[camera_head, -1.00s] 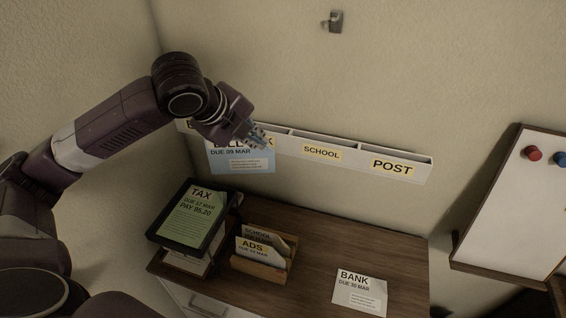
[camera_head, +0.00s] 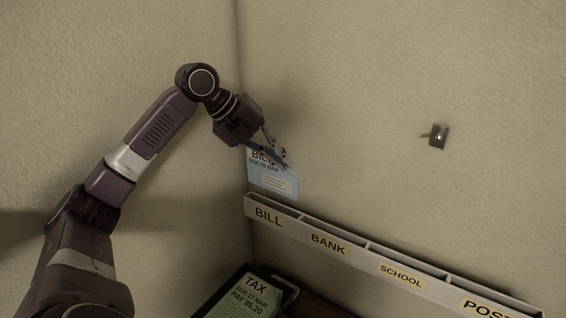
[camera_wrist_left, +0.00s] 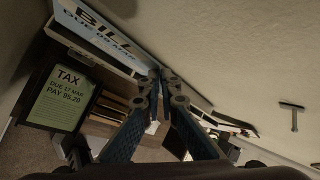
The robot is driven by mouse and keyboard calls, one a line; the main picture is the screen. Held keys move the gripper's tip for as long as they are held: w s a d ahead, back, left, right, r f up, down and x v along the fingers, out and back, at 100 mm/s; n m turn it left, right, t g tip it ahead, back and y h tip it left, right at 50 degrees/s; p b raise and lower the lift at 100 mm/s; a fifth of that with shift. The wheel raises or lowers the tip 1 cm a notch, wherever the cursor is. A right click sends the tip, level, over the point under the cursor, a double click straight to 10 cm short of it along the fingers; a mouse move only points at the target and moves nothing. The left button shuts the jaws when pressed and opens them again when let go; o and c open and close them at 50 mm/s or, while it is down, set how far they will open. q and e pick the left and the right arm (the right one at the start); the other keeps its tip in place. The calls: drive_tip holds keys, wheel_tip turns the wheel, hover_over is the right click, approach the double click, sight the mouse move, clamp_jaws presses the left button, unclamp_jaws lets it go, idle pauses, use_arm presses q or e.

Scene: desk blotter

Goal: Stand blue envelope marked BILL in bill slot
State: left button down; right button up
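The blue envelope marked BILL (camera_head: 272,182) hangs roughly upright from my left gripper (camera_head: 279,160), which is shut on its top edge. The envelope is just above the wall rack's leftmost slot, the bill slot (camera_head: 268,215); its lower edge is close to the slot's rim. I cannot tell whether its lower edge is behind the rim or still above it. In the left wrist view the envelope (camera_wrist_left: 98,36) reaches up and left from the fingertips (camera_wrist_left: 156,80). My right gripper is in neither view.
The wall rack continues right with BANK (camera_head: 328,244), SCHOOL (camera_head: 401,275) and POST slots. The wall above the rack is otherwise clear.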

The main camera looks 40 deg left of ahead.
sight(288, 182)
use_arm(q)
wheel_tip(288, 182, down, 2)
drive_tip(key=shift+w+a+f+b, duration=0.1)
drive_tip(key=shift+a+f+b, duration=0.1)
drive_tip(key=shift+b, duration=0.75)
drive_tip(key=shift+d+f+b, duration=0.1)
drive_tip(key=shift+f+b, duration=0.45)
drive_tip(key=shift+f, duration=0.45)
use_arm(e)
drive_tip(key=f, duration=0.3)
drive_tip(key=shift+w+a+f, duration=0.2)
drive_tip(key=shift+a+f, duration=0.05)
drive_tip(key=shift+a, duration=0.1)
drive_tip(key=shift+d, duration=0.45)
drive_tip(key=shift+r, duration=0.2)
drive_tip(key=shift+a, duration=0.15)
